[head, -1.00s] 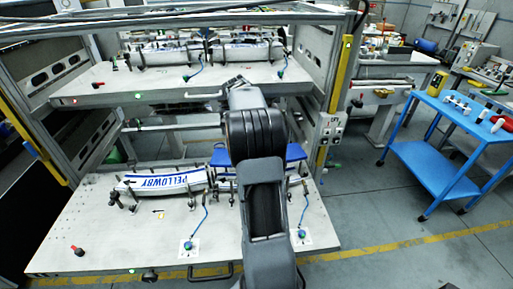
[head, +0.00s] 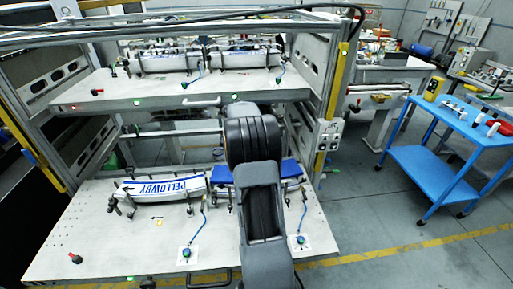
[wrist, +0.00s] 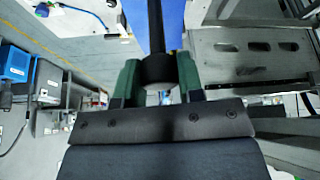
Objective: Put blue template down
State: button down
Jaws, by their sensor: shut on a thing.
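The blue template (head: 291,169) shows on both sides of my arm in the head view, over the right half of the lower shelf (head: 100,240). It lies at the clamp fixtures there; I cannot tell whether it touches them. In the wrist view the blue template (wrist: 174,18) is at the top, with a dark bar running to it. My gripper (wrist: 158,75) is shut on the template's dark handle between its green fingers. In the head view my arm hides the gripper and the template's middle.
The upper shelf (head: 160,97) overhangs behind, with more clamped parts. A yellow-marked post (head: 330,110) stands at the right. A blue cart (head: 440,150) is farther right.

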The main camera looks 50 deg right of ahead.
jog(key=c, duration=0.8)
grip_release()
jog(key=shift+o, duration=0.2)
jog(key=v, duration=1.2)
jog(key=a+r+n+t, duration=0.2)
jog(key=a+n, duration=0.3)
jog(key=a, duration=0.3)
jog(key=s+a+f+n+t+y, duration=0.1)
jog(key=s+a+f+n, duration=0.1)
jog(key=s+a+n, duration=0.3)
jog(key=s+a+f+n+t+y, duration=0.1)
jog(key=s+a+n, duration=0.4)
jog(key=a, duration=0.6)
jog(key=s+a+f+n+t+y, duration=0.2)
jog(key=s+a+f+n, duration=0.2)
jog(key=a+n, duration=0.4)
jog(key=shift+s+a+n+t+b, duration=0.2)
jog(key=shift+s+n+t+b, duration=0.15)
jog(key=shift+s, duration=0.5)
